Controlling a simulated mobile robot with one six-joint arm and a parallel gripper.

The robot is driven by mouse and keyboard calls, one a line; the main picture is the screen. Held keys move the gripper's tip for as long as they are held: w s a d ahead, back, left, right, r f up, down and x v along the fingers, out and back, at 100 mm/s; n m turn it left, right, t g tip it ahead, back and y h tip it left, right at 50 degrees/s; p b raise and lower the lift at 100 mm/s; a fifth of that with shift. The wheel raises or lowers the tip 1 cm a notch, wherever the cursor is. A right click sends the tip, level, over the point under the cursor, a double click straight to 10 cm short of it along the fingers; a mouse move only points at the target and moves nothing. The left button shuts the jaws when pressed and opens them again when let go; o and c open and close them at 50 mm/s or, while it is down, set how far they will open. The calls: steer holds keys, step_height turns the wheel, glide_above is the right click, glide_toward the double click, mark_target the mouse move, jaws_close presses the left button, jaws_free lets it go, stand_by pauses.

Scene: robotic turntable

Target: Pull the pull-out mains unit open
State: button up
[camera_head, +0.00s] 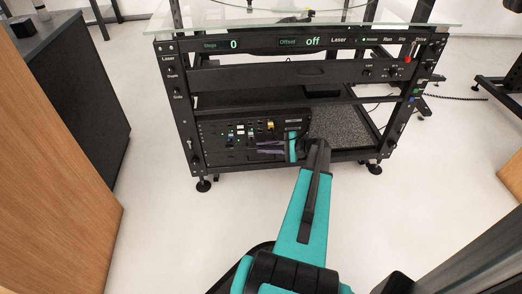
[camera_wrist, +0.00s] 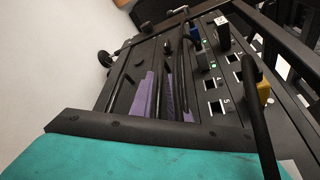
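The pull-out mains unit (camera_head: 226,150) is a black panel with sockets, switches and small green lights, low on the left side of the rack. It also shows in the wrist view (camera_wrist: 228,68), tilted and close. My gripper (camera_head: 262,148) reaches in front of the unit's lower right part. In the wrist view, its two purple fingers (camera_wrist: 163,92) lie close over the panel with a narrow dark gap between them. A dark bar, which may be the unit's handle, runs beside or between the fingers. Contact and grip are unclear.
The black rack (camera_head: 300,76) carries a glass top (camera_head: 270,27) and display strips. A bare grey shelf (camera_head: 342,128) lies right of the unit. A wooden cabinet (camera_head: 50,170) stands at the left. The white floor (camera_head: 165,235) in front is clear.

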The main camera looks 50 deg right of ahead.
steer(key=shift+w+a+f, duration=0.1)
steer(key=shift+w+a, duration=0.15)
steer(key=shift+w, duration=0.15)
jaws_close()
stand_by(1.2)
